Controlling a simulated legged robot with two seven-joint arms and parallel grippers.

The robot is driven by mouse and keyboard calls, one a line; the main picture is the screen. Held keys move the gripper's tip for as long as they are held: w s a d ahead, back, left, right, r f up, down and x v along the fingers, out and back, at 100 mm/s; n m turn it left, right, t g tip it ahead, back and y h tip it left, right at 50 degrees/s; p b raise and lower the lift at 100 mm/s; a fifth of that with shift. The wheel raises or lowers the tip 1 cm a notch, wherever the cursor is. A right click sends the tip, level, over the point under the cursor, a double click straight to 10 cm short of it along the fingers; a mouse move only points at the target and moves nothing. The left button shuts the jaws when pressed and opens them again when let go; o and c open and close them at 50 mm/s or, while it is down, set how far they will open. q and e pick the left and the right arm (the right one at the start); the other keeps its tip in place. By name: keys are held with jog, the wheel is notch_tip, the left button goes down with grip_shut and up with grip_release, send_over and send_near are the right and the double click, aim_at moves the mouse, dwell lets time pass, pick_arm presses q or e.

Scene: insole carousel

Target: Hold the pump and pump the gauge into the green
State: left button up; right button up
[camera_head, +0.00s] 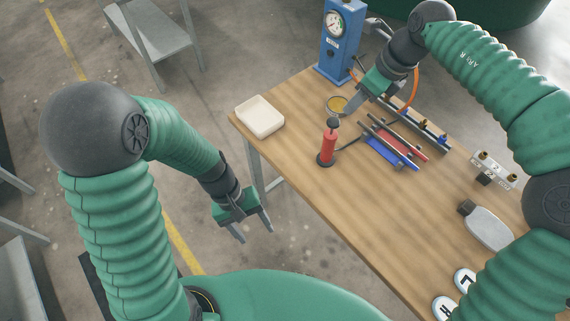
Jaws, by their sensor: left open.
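The red pump (328,147) stands upright on the wooden table, with a black base and a dark knob on top. A dark hose runs from near its base to the right. The round gauge (334,23) is on a blue stand at the table's far end; its needle is too small to read. My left gripper (253,232) is open and empty, off the table's left edge and apart from the pump. My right gripper (349,112) points down above the table, just up and right of the pump knob; its fingers overlap in view, so their opening is unclear.
A cream tray (261,118) sits at the table's left corner. A small yellow-filled dish (337,103) lies behind the pump. Rods on a blue and red rack (392,146) lie right of it. A grey bottle (487,228) and white discs (464,279) are nearer. The table's front middle is clear.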

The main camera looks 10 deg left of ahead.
pick_arm(q)
jog(key=w+d+f+n+h, duration=0.1)
jog(key=w+d+n+h, duration=0.1)
jog(key=d+n+h, duration=0.4)
jog(key=n+t+h, duration=0.3)
jog(key=n+t, duration=1.1)
send_near(322, 151)
jog(key=x, duration=1.2)
jog(key=shift+d, duration=0.1)
jog(key=shift+c, duration=0.3)
grip_shut()
